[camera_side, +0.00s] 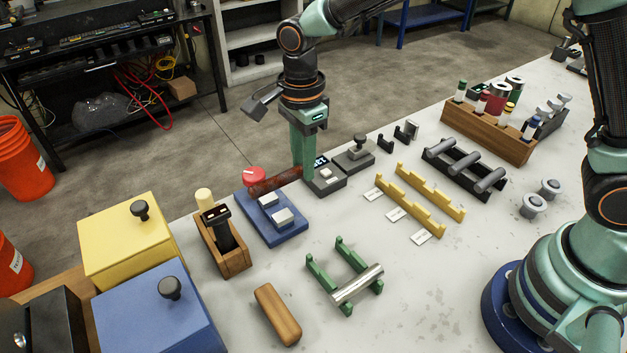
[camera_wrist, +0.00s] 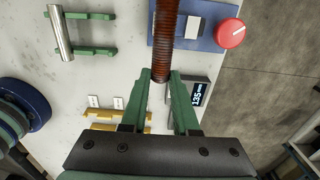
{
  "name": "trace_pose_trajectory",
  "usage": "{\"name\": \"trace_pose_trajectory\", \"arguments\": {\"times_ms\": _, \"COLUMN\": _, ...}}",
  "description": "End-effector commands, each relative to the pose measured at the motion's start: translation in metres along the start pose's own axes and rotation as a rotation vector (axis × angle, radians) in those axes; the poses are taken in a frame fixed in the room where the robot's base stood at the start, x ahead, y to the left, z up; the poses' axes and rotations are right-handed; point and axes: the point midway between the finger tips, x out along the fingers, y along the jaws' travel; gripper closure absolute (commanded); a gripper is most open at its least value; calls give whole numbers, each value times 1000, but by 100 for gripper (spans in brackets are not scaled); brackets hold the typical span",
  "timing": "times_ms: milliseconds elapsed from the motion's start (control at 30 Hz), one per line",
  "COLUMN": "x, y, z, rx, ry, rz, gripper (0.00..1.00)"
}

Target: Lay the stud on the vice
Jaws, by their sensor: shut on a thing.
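The stud (camera_side: 272,184) is a rusty red-brown threaded rod. My gripper (camera_side: 303,174) points down and is shut on one end of it. In the wrist view the green fingers of my gripper (camera_wrist: 160,78) pinch the near end of the stud (camera_wrist: 166,35), which reaches away past the top edge. The vice (camera_side: 284,236) looks to be the blue base with two pale blocks; it also shows in the wrist view (camera_wrist: 208,42). The stud lies across the far side of the blue base in the side view. I cannot tell whether it touches it.
A red round knob (camera_side: 253,176) is close beside the stud. A grey device with a display (camera_side: 326,181) stands by my fingers. A wooden holder (camera_side: 233,262) is left of the blue base. A green rack (camera_side: 322,272) holds a silver rod (camera_side: 357,284).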

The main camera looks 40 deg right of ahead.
Motion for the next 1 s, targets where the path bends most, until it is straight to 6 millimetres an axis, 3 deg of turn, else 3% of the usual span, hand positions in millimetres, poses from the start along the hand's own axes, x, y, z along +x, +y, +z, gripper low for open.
{"name": "trace_pose_trajectory", "arguments": {"times_ms": 200, "x": -11, "y": -22, "z": 2, "rx": 0, "ry": -1, "rz": -2, "gripper": 100}}
{"name": "trace_pose_trajectory", "arguments": {"times_ms": 600, "x": -13, "y": -24, "z": 2, "rx": -1, "ry": -1, "rz": -2, "gripper": 100}}
{"name": "trace_pose_trajectory", "arguments": {"times_ms": 1000, "x": 11, "y": -24, "z": 2, "rx": -1, "ry": 0, "rz": 1, "gripper": 100}}
